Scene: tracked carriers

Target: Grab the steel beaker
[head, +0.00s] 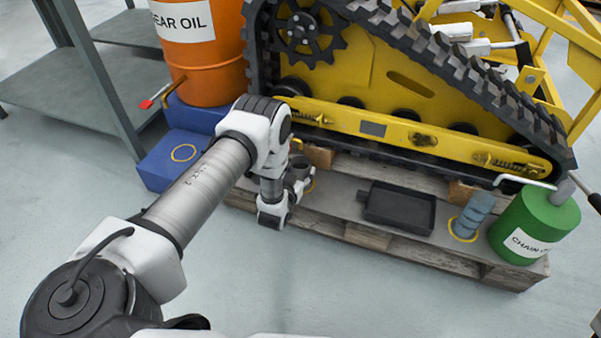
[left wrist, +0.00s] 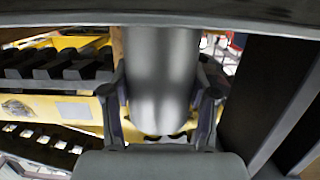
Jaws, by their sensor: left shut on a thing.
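The steel beaker (left wrist: 160,70) is a smooth grey cylinder in the middle of the left wrist view. My left gripper (left wrist: 163,112) has one finger on each side of it and is shut on it. In the head view my left gripper (head: 300,180) is low over the left part of the wooden pallet, in front of the yellow tracked machine. I cannot make out the beaker in the head view; my wrist and gripper seem to hide it. My right gripper is in neither view.
On the pallet (head: 385,240) are a black tray (head: 400,209), a blue-grey ribbed object (head: 473,214) at a yellow ring, and a green can (head: 535,222). The tracked machine (head: 370,70) stands close behind. An orange drum (head: 203,60) is at the left. The front floor is clear.

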